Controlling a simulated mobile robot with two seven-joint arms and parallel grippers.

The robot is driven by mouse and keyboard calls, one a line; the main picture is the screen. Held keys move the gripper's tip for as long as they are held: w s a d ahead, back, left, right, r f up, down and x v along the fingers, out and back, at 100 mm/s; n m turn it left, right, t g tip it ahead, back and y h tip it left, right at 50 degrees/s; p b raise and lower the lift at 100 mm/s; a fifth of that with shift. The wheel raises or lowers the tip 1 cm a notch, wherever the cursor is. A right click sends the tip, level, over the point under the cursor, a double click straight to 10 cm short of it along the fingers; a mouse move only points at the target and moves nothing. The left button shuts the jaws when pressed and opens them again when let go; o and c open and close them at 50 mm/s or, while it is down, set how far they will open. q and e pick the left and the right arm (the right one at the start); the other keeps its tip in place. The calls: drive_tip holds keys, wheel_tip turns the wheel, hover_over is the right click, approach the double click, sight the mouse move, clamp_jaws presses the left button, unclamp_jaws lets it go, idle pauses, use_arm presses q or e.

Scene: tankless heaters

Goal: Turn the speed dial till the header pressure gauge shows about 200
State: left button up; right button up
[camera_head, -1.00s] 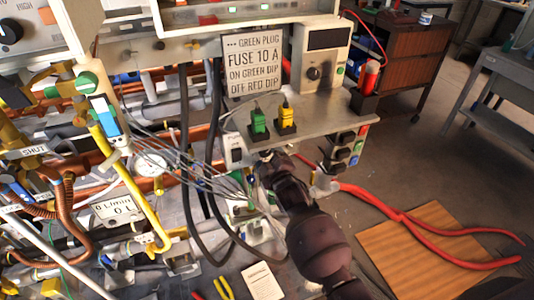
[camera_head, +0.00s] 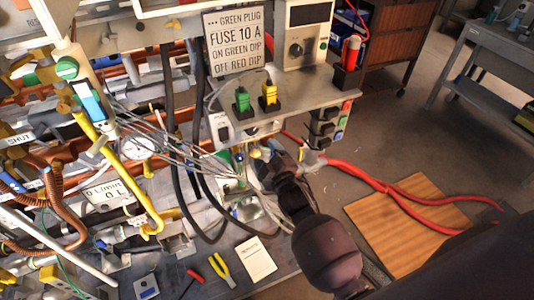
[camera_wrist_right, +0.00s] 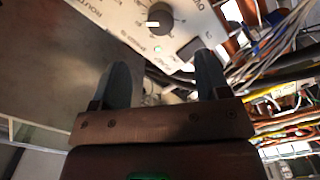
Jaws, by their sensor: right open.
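A dark dial (camera_wrist_right: 160,17) with a pale pointer mark is on a lettered white panel at the top of the right wrist view; I cannot tell whether these are the same dial, or which is the speed dial. A round white gauge (camera_head: 138,146) is among the pipes on the left; its reading is too small to tell. My right gripper (camera_head: 265,168) is below the shelf's front edge. In the wrist view its fingers (camera_wrist_right: 163,78) are apart and empty, short of the dial. My left gripper is out of view.
The grey shelf (camera_head: 300,100) carries a green plug (camera_head: 242,100) and a yellow plug (camera_head: 269,92). Loose wires and black hoses hang left of my gripper. A red cable (camera_head: 360,176) crosses a wooden board (camera_head: 410,235) at right. Pliers (camera_head: 222,268) lie below.

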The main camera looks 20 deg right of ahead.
idle(0.3)
drive_tip(key=s+d+f+m+g, duration=0.2)
drive_tip(key=s+f+m, duration=0.1)
drive_tip(key=s, duration=0.6)
drive_tip(key=s+d+f+m+g, duration=0.2)
drive_tip(key=s+f+m, duration=0.2)
drive_tip(key=s, duration=0.5)
drive_tip(key=s+d+f+m+g, duration=0.2)
drive_tip(key=s+f+m+g, duration=0.1)
drive_tip(key=s, duration=0.6)
drive_tip(key=shift+s+d+f+m+h, duration=0.3)
drive_tip(key=shift+d+f+m, duration=0.05)
drive_tip(key=shift+f+m, duration=0.1)
idle(0.3)
idle(2.2)
